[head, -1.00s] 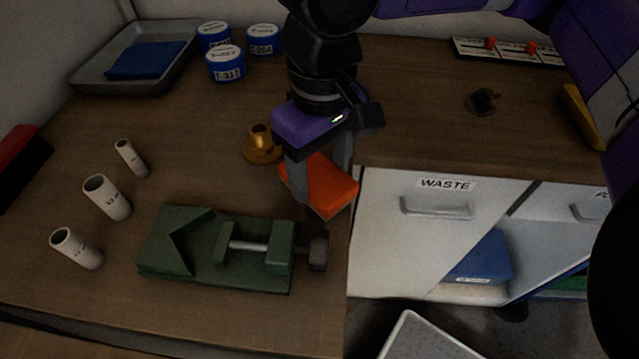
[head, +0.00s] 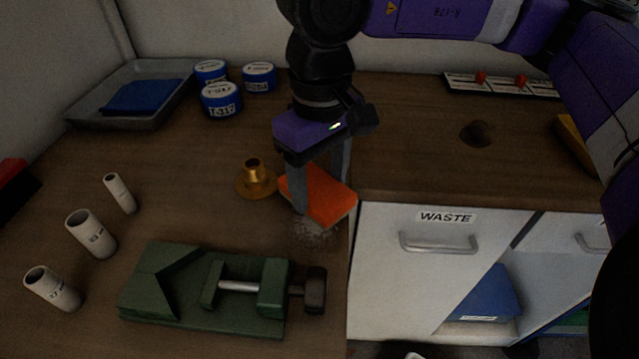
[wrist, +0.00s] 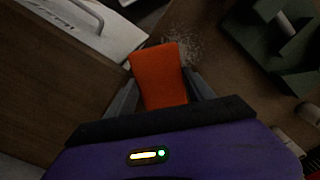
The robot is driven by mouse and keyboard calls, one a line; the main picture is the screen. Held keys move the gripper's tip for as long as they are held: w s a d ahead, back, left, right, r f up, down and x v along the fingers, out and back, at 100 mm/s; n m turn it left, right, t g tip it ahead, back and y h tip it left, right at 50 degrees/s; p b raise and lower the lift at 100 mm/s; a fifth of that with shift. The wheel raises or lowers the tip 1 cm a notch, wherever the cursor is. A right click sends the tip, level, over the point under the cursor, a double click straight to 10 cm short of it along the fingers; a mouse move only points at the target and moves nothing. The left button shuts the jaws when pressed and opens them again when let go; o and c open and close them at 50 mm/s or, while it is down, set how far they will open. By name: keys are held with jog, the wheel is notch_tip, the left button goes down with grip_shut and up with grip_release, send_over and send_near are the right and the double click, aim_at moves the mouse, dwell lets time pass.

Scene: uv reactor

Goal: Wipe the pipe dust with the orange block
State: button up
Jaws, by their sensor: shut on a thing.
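My gripper (head: 322,190) is shut on the orange block (head: 325,198), its two grey fingers on either side of it. The block also shows between the fingers in the wrist view (wrist: 158,75). A patch of pale grey dust (head: 312,233) lies on the wooden counter just in front of the block, between it and the green vise. In the wrist view the dust (wrist: 195,50) spreads beside the block's far end. The block covers part of that area, and I cannot tell whether it touches the counter.
The green vise (head: 160,290) stands in front, with several white pipe pieces (head: 92,234) to its left. A brass flanged fitting (head: 254,182) stands close left of the block. Blue-labelled tins (head: 221,101) and a grey tray (head: 75,112) are behind. The counter edge drops beside the WASTE cabinet (head: 380,275).

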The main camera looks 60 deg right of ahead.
jog(key=shift+r+p, duration=1.15)
jog(key=shift+r, duration=1.8)
notch_tip(320, 180, up, 3)
jog(key=shift+p, duration=0.5)
jog(key=shift+f, duration=0.1)
notch_tip(320, 180, down, 7)
jog(key=b, duration=0.7)
jog(key=shift+s, duration=0.15)
jog(key=shift+f+b, duration=0.9)
jog(key=shift+b, duration=0.3)
jog(key=shift+a, duration=0.1)
